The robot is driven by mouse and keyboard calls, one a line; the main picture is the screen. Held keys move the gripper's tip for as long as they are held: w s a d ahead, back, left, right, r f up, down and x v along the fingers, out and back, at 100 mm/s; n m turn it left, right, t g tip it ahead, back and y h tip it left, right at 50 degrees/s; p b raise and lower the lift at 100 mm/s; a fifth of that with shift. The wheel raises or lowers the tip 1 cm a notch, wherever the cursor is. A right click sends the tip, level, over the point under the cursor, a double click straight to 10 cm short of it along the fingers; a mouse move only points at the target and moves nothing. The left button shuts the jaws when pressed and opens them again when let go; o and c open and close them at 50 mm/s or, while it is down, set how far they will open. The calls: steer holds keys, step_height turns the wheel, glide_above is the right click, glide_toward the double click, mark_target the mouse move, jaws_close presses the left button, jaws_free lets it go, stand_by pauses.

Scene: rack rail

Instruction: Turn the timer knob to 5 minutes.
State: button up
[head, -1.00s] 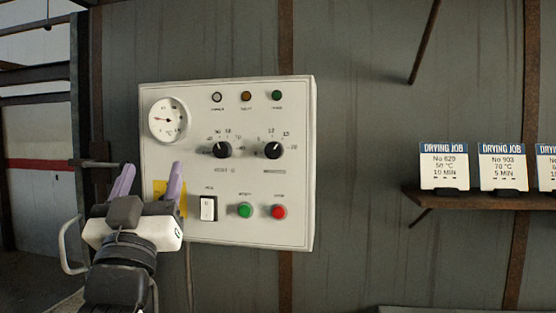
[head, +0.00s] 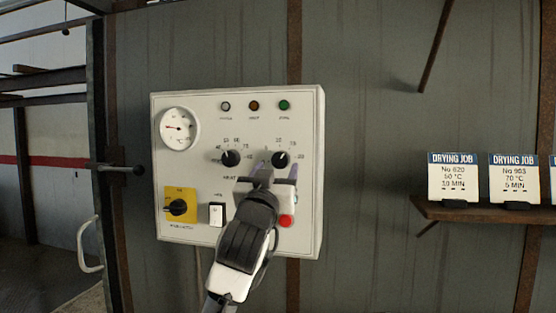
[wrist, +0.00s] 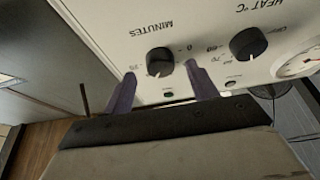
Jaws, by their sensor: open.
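The timer knob (head: 281,159) is the black right-hand dial on the white control panel (head: 310,200). In the wrist view the knob (wrist: 160,62) appears upside down beside the word MINUTES, with a white pointer mark whose exact reading I cannot tell. My gripper (head: 275,170) is open, with its two purple fingers just below the knob in the head view. In the wrist view my gripper (wrist: 161,74) has one finger to each side of the knob, apart from it. Whether the fingertips reach as deep as the knob is unclear.
The heat knob (head: 230,158) sits close to the left of the timer knob. Below are a yellow-backed rotary switch (head: 178,207), a white rocker switch (head: 217,214) and a red button (head: 286,221). My arm hides the green button. A shelf (head: 480,212) with drying job cards stands right, one reading 5 MIN (head: 514,178).

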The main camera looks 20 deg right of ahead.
mark_target(281, 160)
steer(key=shift+x, duration=1.15)
steer(key=c, duration=1)
